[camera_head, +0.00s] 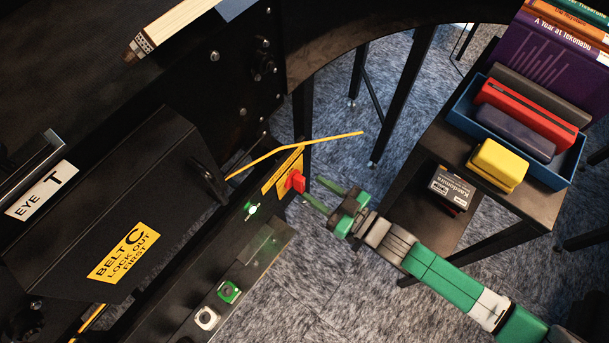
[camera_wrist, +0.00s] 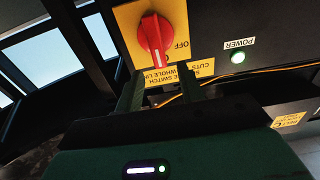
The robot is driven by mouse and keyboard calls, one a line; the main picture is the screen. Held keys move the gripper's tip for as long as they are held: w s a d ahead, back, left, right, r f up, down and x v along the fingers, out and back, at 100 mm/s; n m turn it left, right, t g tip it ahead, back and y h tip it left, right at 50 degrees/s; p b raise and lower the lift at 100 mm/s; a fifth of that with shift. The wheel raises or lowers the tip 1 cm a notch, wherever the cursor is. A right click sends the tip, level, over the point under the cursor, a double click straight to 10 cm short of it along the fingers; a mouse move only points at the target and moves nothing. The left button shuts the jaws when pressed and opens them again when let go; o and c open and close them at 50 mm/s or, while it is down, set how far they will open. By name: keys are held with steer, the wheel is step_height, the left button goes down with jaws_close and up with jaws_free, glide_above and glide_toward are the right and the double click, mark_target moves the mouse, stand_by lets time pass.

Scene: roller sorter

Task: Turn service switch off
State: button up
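The service switch (camera_head: 296,181) is a red rotary knob on a yellow plate (camera_head: 283,172) on the black machine's side. In the wrist view the red knob (camera_wrist: 154,36) has a white pointer line aimed down the picture, toward the printed label; the word OFF stands to its right. My gripper (camera_head: 322,195) is open and empty. Its two green fingers point at the knob from the right in the head view, apart from it. In the wrist view my gripper (camera_wrist: 160,82) has its fingertips below the knob, one on each side.
A green POWER light (camera_wrist: 238,57) is lit beside the plate. A green button (camera_head: 229,291) and a white button (camera_head: 207,318) sit lower left. A table with a blue tray (camera_head: 474,128) stands right.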

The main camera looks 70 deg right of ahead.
mark_target(302, 184)
steer(key=b+x, duration=0.1)
steer(key=x, duration=0.3)
steer(key=shift+w, duration=0.15)
jaws_close()
steer(key=n+p, duration=0.2)
steer(key=n, duration=0.1)
steer(key=shift+w+a+r, duration=0.1)
steer(key=shift+a, duration=0.25)
steer(key=n, duration=0.2)
steer(key=n+p, duration=0.1)
steer(key=a+f+n, duration=0.1)
steer(key=n, duration=0.1)
steer(key=shift+w+n+p, duration=0.2)
steer(key=shift+n+p, duration=0.1)
steer(key=n, duration=0.1)
steer(key=f+n, duration=0.1)
steer(key=n, duration=0.3)
steer(key=shift+w+a+f+b, duration=0.15)
steer(key=shift+a+b, duration=0.15)
steer(key=shift+a, duration=0.1)
steer(key=shift+a+f+n+b, duration=0.1)
steer(key=shift+f+n+b, duration=0.15)
steer(key=shift+n, duration=0.8)
steer(key=shift+f+n+b, duration=0.2)
steer(key=shift+n+b, duration=0.15)
steer(key=shift+n, duration=0.7)
